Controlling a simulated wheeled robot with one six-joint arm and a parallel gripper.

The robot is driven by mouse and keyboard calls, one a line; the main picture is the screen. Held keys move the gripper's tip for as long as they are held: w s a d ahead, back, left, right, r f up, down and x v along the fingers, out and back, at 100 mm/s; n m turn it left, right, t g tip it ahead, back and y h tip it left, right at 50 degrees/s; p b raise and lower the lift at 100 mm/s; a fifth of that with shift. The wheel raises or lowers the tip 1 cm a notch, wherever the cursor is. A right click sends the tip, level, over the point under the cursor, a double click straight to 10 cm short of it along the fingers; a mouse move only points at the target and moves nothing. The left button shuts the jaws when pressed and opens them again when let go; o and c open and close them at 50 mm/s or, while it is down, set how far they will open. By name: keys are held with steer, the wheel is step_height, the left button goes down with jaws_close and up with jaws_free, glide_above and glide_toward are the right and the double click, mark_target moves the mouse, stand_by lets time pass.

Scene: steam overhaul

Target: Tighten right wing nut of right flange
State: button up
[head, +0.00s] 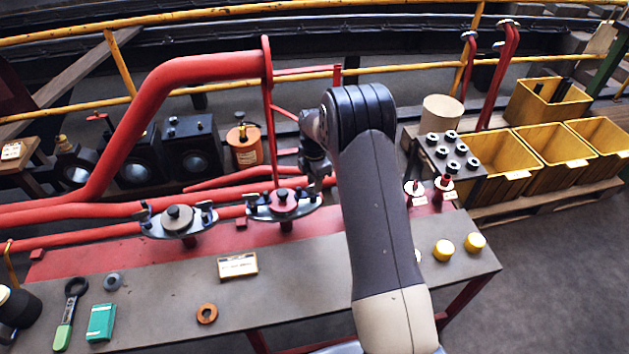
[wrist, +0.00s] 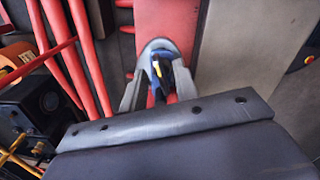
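The right flange (head: 284,203) has a red centre and a grey oval plate with dark wing nuts at its ends, on the red-topped bench. The right wing nut is mostly hidden behind my gripper (head: 317,180) in the head view. In the wrist view, a dark blue wing nut with a yellowish mark (wrist: 160,70) sits between the two grey fingers of my gripper (wrist: 160,82). The fingers look apart, with a gap at the left one; contact at the right one is unclear. The left flange (head: 179,220) has a grey centre and its own wing nuts.
Red pipes (head: 175,85) rise behind the bench at left. A small sign (head: 238,265), a copper ring (head: 207,314), a green box (head: 101,322) and a green-handled wrench (head: 68,314) lie on the grey front strip. Yellow caps (head: 443,250) stand at right.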

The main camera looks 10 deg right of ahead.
steer(key=shift+f, duration=0.15)
steer(key=shift+c, duration=0.2)
jaws_close()
